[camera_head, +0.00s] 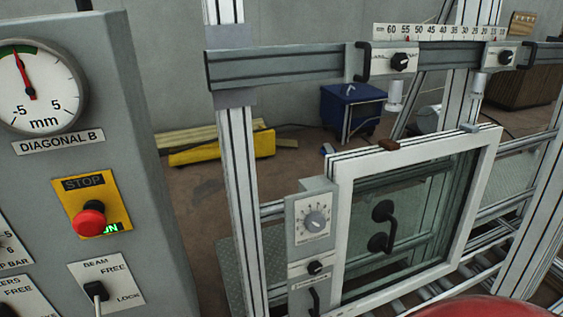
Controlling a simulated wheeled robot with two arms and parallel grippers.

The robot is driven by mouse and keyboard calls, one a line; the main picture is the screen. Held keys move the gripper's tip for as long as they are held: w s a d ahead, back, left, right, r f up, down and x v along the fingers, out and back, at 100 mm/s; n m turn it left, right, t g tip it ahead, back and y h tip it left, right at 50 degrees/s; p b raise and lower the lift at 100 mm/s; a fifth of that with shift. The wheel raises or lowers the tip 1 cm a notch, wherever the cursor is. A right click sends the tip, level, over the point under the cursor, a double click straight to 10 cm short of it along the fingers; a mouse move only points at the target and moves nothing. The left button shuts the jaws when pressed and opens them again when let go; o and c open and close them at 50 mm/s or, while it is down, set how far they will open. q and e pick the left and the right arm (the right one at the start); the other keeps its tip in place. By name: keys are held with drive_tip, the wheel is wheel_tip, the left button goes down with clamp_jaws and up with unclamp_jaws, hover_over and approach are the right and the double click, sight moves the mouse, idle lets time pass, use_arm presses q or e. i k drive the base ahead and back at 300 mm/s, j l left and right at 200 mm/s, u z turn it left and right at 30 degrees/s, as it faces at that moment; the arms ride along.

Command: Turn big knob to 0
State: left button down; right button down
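The big knob (316,221) is a grey round dial on the upper part of a narrow panel (299,236) at the left side of the white-framed window. A ring of marks surrounds it; its numbers and the knob's pointing direction are too small to read surely. A smaller black knob (315,267) sits below it on the same panel. Neither of my grippers shows in the head view, and nothing touches the big knob.
A grey cabinet (120,130) fills the left, with a gauge (40,105), a red stop button (89,218) and a beam lever (97,291). A horizontal beam (285,66) crosses above the window frame (410,150). A rounded red surface (490,308) intrudes at the bottom right.

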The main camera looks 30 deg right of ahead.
sight(315, 222)
drive_tip(key=z, duration=1.3)
